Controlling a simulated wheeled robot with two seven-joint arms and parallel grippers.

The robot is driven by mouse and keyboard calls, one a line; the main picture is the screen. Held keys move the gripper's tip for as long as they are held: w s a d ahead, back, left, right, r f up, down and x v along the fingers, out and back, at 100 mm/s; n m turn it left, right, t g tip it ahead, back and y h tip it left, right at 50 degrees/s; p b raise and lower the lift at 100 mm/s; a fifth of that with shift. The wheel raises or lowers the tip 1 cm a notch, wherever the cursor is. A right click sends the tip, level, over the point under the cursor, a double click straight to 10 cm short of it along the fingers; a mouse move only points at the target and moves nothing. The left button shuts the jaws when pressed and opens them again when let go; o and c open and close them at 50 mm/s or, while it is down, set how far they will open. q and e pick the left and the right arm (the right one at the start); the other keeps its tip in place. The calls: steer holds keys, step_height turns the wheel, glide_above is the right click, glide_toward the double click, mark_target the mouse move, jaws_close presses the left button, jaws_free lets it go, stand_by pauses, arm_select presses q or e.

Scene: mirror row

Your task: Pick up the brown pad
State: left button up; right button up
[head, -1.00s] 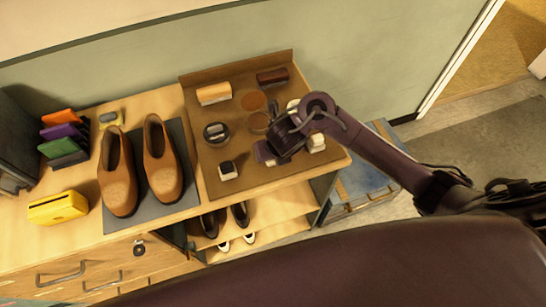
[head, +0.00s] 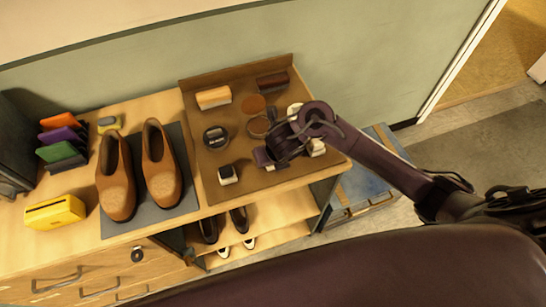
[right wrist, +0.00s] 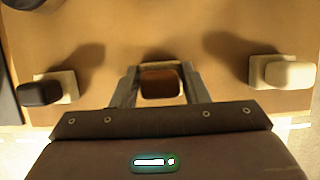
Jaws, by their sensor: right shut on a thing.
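The brown pad (right wrist: 160,85) has a brown top on a cream base and shows between my fingers in the right wrist view. My right gripper (right wrist: 158,90) is shut on it, one finger on each side. In the head view my right gripper (head: 265,158) is low over the front part of the brown tray (head: 200,165), and its own body hides the brown pad. I cannot tell whether the pad is clear of the tray. My left gripper is not in view.
A black-topped pad (right wrist: 40,92) is left of the gripper and a white pad (right wrist: 290,72) is right. Behind are an orange-topped brush (head: 214,97), a dark brown brush (head: 272,78) and round tins (head: 215,137). Tan shoes (head: 117,180) stand on a grey mat (head: 186,205).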

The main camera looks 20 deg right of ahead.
steer(key=shift+r, duration=0.15)
step_height(320, 180, up, 20)
steer(key=p, duration=0.8)
steer(key=shift+o, duration=1.4)
steer(key=shift+c, duration=1)
steer(key=shift+f, duration=0.25)
